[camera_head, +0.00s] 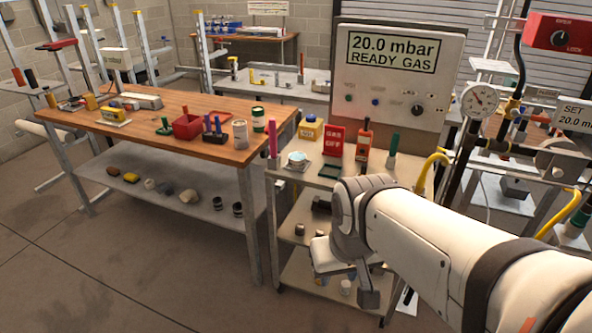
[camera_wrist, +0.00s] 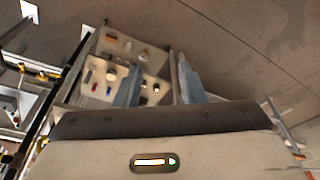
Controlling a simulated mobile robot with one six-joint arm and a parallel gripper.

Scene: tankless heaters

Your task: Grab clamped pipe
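My gripper shows in the wrist view (camera_wrist: 158,68), with its two blue-grey fingers apart and nothing held between them. In the head view my white arm reaches in from the lower right and its end hangs low in front of the small cart. I cannot single out a clamped pipe with certainty. A grey round pipe-like fitting (camera_head: 556,160) is at the right edge of the head view, close to the gauge and apart from my gripper. Whether a clamp holds it is too small to tell.
A wooden workbench (camera_head: 165,128) with a red bin (camera_head: 187,126) stands at left. The cart (camera_head: 290,172) carries a gas panel (camera_head: 398,75) and several small tools. A pressure gauge (camera_head: 480,99) and yellow hose (camera_head: 430,172) are at right. Floor at lower left is clear.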

